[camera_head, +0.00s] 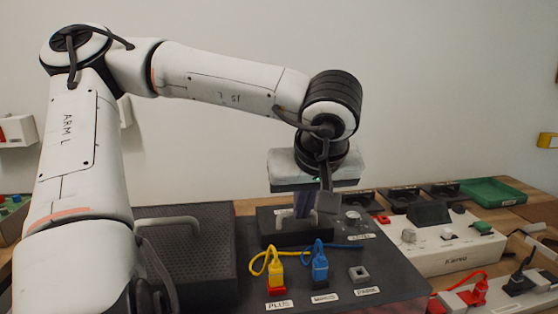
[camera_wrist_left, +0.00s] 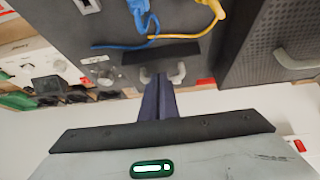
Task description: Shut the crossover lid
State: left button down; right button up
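A black box (camera_head: 268,222) with a raised dark upper part stands at the back of the dark panel; I take it for the crossover, but its label is hard to read. It also shows in the left wrist view (camera_wrist_left: 160,51), with a pale handle (camera_wrist_left: 180,73) on it. My left gripper (camera_head: 304,214) is over this box. In the left wrist view its dark blue fingers (camera_wrist_left: 158,84) are together, their tips at the middle of the handle and hiding part of it. I cannot tell whether they touch it. My right gripper is out of view.
Yellow (camera_head: 276,270) and blue (camera_head: 320,264) plugs with cables stand in front on the panel (camera_head: 240,285). A perforated dark box (camera_head: 215,240) with a grey handle is at left. A white device (camera_head: 455,255) and green tray (camera_head: 492,191) are at right.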

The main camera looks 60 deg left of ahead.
pick_arm(q)
jog(key=shift+s+d+f+g, duration=0.15)
jog(key=shift+s+d+f, duration=0.05)
jog(key=shift+f, duration=0.35)
jog(key=shift+s+d+f+g, duration=0.15)
jog(key=shift+s+f, duration=0.05)
jog(key=shift+f, duration=0.3)
jog(key=shift+w+r+h+p, duration=0.1)
jog(key=shift+r+h+p, duration=0.25)
jog(key=shift+r, duration=0.2)
notch_tip(320, 180, up, 6)
jog(key=a+f+p, duration=0.1)
jog(key=p, duration=0.3)
jog(key=d, duration=0.2)
jog(key=s+d+f+b, duration=0.1)
jog(key=d, duration=0.2)
jog(key=d+b, duration=0.1)
jog(key=d, duration=0.2)
jog(key=shift+s+f, duration=0.3)
jog(key=shift+s, duration=0.05)
jog(key=shift+s+d, duration=0.2)
jog(key=shift+d, duration=0.45)
jog(key=shift+f, duration=0.1)
